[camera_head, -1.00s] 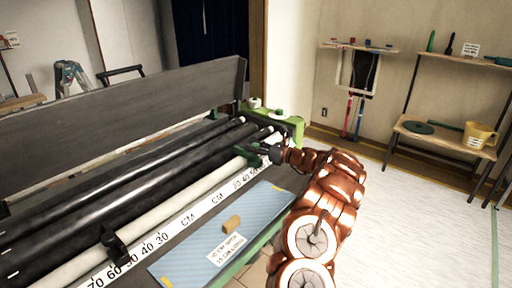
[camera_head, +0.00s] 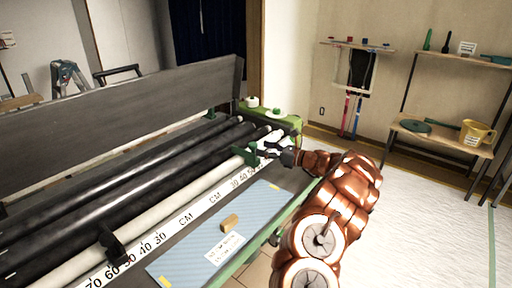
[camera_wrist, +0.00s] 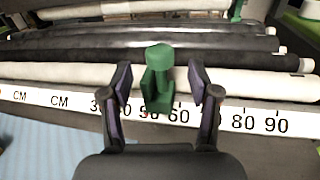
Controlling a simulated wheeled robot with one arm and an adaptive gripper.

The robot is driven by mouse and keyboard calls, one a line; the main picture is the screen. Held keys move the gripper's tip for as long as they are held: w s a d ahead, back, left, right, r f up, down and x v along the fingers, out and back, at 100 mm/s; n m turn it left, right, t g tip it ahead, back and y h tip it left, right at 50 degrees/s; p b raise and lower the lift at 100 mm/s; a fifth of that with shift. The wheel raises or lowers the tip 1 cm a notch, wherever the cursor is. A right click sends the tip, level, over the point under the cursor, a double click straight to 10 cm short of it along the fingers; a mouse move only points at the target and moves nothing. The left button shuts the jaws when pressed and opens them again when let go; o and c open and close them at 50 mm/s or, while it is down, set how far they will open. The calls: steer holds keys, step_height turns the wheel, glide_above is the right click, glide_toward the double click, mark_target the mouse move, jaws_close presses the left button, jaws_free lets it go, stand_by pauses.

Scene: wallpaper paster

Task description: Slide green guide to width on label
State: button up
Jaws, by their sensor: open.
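The green guide (camera_wrist: 158,80) sits on the white roller by the centimetre scale. In the wrist view it stands between my open fingers, with a gap on both sides, and its base covers part of the scale between 50 and 60. In the head view the green guide (camera_head: 250,154) is at the right end of the white roller, just left of my gripper (camera_head: 270,153). My gripper (camera_wrist: 160,100) is open around the guide in the wrist view. The label (camera_head: 225,248) is a white card with small text, too small to read, on the blue sheet.
The blue sheet (camera_head: 190,262) lies in front of the scale (camera_head: 150,243) with a small tan block (camera_head: 230,222) on it. A black guide (camera_head: 112,246) sits at the left of the white roller.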

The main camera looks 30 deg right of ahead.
steer(key=v, duration=0.6)
steer(key=shift+s, duration=0.3)
steer(key=shift+d, duration=0.15)
